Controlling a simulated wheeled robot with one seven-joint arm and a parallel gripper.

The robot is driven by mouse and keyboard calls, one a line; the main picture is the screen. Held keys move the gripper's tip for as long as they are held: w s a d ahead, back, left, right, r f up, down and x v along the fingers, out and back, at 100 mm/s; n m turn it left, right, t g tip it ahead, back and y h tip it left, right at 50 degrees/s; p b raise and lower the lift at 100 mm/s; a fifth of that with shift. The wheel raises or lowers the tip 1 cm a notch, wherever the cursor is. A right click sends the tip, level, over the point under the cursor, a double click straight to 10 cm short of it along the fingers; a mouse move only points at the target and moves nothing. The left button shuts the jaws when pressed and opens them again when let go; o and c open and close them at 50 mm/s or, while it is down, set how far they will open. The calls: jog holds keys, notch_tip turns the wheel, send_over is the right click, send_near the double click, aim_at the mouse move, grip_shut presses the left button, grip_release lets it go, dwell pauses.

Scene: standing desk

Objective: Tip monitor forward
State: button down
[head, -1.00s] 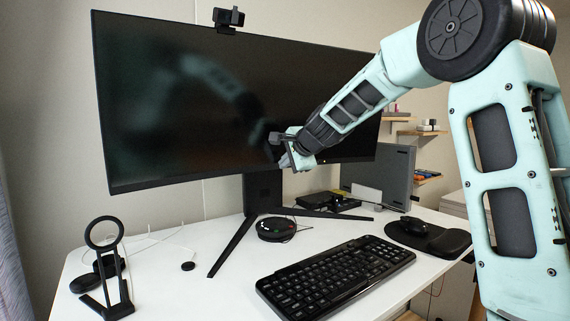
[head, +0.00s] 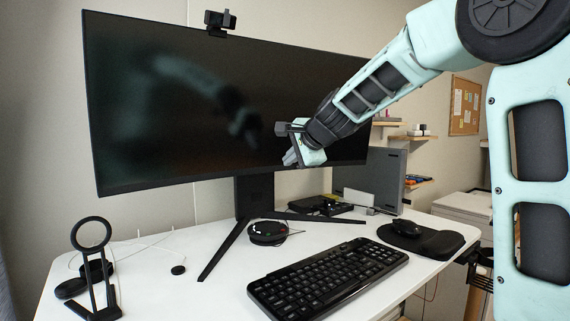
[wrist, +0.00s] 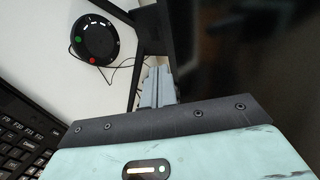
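The monitor (head: 165,110) is a wide, black, curved screen on a black stand (head: 255,198) with splayed legs. It stands on the white desk, its screen dark and close to upright. In the wrist view the dark screen (wrist: 245,55) fills the upper right. My gripper (head: 291,157) is in front of the screen's lower right part, near its bottom edge. Its grey fingers (wrist: 157,86) look closed together in the wrist view, with nothing seen between them. I cannot tell whether they touch the screen.
A webcam (head: 218,21) sits on the monitor's top edge. A keyboard (head: 325,278), a mouse on a pad (head: 425,240), a round black device (head: 268,232) and a ring stand (head: 92,262) are on the desk (head: 160,290). A grey box (head: 388,180) stands behind.

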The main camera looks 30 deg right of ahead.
jog(key=s+b, duration=0.1)
jog(key=s, duration=0.5)
jog(key=shift+s+r+b, duration=0.4)
jog(key=shift+r, duration=0.05)
jog(key=shift+a, duration=0.1)
